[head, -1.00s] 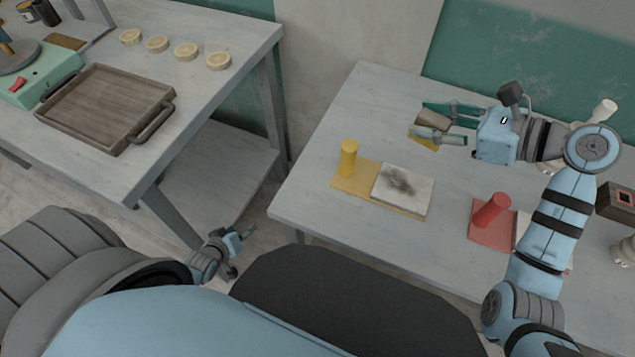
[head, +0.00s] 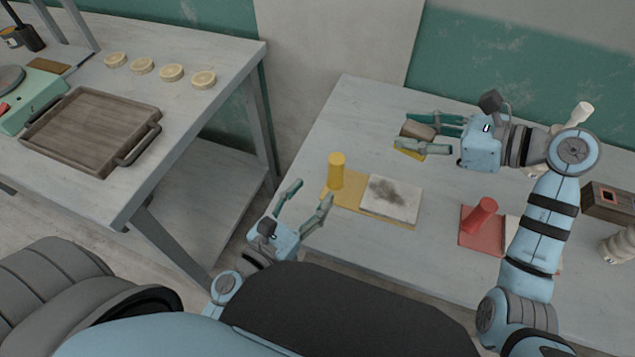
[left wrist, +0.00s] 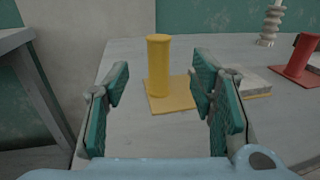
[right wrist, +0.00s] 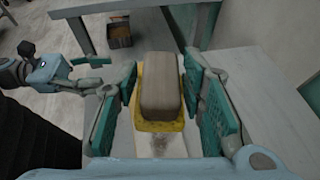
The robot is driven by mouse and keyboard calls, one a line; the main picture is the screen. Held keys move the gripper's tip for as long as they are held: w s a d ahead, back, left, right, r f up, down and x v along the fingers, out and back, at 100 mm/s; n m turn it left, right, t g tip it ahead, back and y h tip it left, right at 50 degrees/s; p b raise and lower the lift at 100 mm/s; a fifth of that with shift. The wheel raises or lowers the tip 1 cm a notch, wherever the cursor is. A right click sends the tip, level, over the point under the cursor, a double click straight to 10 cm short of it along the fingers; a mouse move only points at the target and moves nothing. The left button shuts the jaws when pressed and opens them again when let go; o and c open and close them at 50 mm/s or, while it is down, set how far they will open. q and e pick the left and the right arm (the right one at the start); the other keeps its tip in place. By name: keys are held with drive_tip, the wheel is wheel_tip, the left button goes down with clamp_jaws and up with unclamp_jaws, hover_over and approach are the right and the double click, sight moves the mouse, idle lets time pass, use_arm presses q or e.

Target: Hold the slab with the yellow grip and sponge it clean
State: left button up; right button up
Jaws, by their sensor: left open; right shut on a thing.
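The pale square slab (head: 378,207) lies on the near table with a dark smudge on top. It sits on a yellow plate, with the upright yellow grip (head: 336,171) on the plate's left part. My left gripper (head: 308,190) is open and empty, short of the grip. In the left wrist view the grip (left wrist: 159,66) stands beyond and between the open fingers. My right gripper (head: 430,134) is shut on the sponge (head: 417,131), a brown block with a yellow underside, behind the slab. The sponge (right wrist: 160,85) also shows between the fingers in the right wrist view.
A red grip (head: 481,214) on a red plate stands right of the slab. A brown box (head: 608,202) and a pale turned piece (head: 618,245) are further right. The left table carries a wooden tray (head: 65,157) and several pale discs. A gap separates the tables.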

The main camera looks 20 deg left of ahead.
sight(332, 168)
use_arm(q)
drive_tip(key=x, duration=1.1)
drive_tip(key=shift+f, duration=0.1)
clamp_jaws()
